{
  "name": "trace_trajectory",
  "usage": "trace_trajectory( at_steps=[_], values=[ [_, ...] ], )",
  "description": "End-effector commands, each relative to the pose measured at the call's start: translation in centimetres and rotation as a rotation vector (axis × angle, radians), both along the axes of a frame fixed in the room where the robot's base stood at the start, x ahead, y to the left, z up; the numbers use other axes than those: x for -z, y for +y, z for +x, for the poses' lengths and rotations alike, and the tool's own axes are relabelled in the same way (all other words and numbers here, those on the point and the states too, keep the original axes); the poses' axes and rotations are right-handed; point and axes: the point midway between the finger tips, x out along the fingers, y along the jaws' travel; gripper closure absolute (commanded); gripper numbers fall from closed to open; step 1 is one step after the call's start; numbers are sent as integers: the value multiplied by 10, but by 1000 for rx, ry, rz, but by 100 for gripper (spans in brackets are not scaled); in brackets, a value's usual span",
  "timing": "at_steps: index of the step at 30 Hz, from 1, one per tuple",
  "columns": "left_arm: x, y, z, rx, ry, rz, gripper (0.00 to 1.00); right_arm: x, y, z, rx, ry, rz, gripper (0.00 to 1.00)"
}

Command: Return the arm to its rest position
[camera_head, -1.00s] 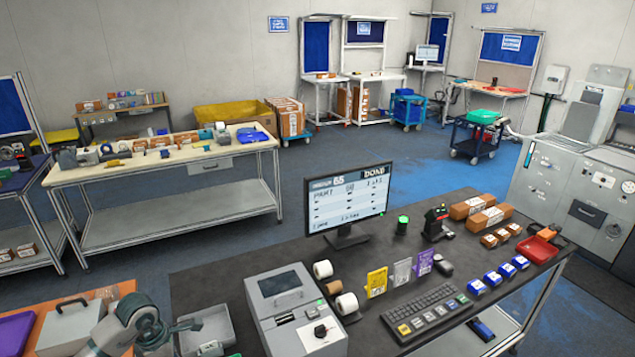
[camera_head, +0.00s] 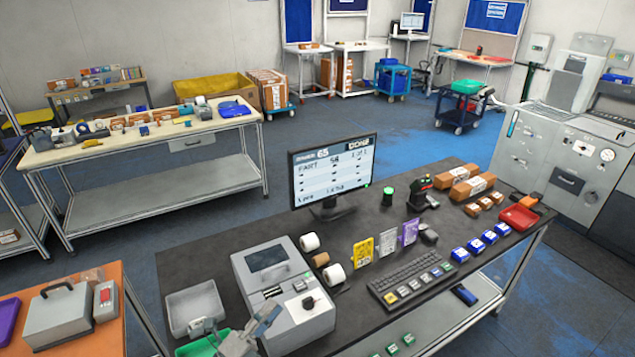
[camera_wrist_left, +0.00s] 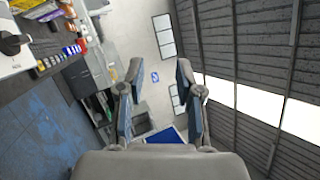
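My left gripper (camera_head: 245,338) shows at the bottom edge of the head view, in front of the grey label printer (camera_head: 265,260) and over the green and grey trays. Most of the left arm is out of the picture. In the left wrist view the two fingers of the left gripper (camera_wrist_left: 158,80) stand apart with nothing between them. Behind them are the wall and the ribbed ceiling. My right arm and gripper are in neither view. The black and red scanner (camera_head: 424,190) stands on the dark table, away from the left gripper.
The dark table (camera_head: 205,255) also holds a monitor (camera_head: 333,172), a keyboard (camera_head: 410,280), blue boxes, brown boxes and a red tray (camera_head: 519,217). A grey tray (camera_head: 193,305) lies left of the printer. An orange-topped table with a grey case (camera_head: 58,322) stands at the lower left.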

Motion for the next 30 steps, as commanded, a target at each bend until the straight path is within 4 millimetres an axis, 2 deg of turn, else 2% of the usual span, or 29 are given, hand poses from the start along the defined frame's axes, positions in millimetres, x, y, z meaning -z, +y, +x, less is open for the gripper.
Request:
trace_trajectory(
  at_steps=[2,5,6,8,9,12,15,18,21,26,30],
  values=[
    [26,34,9,-161,237,-251,65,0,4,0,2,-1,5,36],
    [87,78,7,-378,567,-525,65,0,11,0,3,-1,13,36],
    [117,92,-2,-463,703,-619,65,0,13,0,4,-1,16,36],
    [160,108,-22,-578,890,-733,65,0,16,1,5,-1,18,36],
    [186,114,-38,-648,1005,-795,65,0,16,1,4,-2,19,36],
    [236,122,-80,-787,1239,-901,65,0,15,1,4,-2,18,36],
    [269,122,-119,-890,1419,-967,65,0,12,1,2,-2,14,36],
    [292,119,-156,-976,1571,-1007,65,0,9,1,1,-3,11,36],
    [309,114,-192,-1054,1708,-1037,65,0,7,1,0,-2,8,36],
    [326,103,-248,-1167,1917,-1062,65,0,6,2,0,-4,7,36],
    [375,102,-234,-1178,1923,-1046,65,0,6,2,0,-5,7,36]
  ],
)
